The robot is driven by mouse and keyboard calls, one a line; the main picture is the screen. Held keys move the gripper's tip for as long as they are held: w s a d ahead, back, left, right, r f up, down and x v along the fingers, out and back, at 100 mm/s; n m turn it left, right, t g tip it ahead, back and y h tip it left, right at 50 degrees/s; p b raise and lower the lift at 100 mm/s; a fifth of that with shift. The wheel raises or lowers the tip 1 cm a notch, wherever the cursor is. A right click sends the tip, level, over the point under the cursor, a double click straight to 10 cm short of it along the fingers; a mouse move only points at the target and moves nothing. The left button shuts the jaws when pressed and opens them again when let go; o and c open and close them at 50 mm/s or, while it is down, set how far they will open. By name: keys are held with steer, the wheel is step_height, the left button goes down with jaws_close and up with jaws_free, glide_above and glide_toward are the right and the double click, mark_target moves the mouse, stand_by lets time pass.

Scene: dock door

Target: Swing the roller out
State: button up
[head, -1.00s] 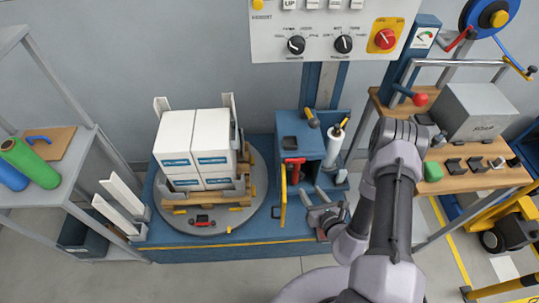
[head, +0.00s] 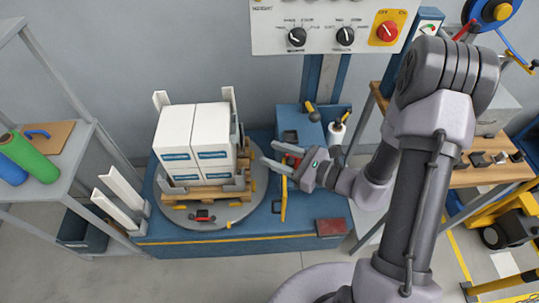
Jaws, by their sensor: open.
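I cannot tell for certain which part is the roller to swing. A yellow upright bar (head: 283,205) stands at the carriage's front left. My gripper (head: 269,155) is open, with its fingers pointing left in front of the carriage, near the top of the yellow bar. Nothing shows between the fingers.
White cartons (head: 195,140) on a wooden pallet stand on the grey turntable (head: 178,222), close left of my gripper. A control panel (head: 325,30) hangs above. A dark red block (head: 330,227) lies at the blue base's front right. A shelf (head: 45,190) is left, a bench (head: 480,178) right.

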steer(key=shift+s+a+r+n+g+y, duration=0.25)
steer(key=shift+s+a+r+n+g, duration=0.2)
steer(key=shift+r+n, duration=0.15)
steer(key=shift+s+a+r+n+g+y, duration=0.3)
steer(key=shift+a+r+n+g, duration=0.15)
steer(key=shift+r+n, duration=0.1)
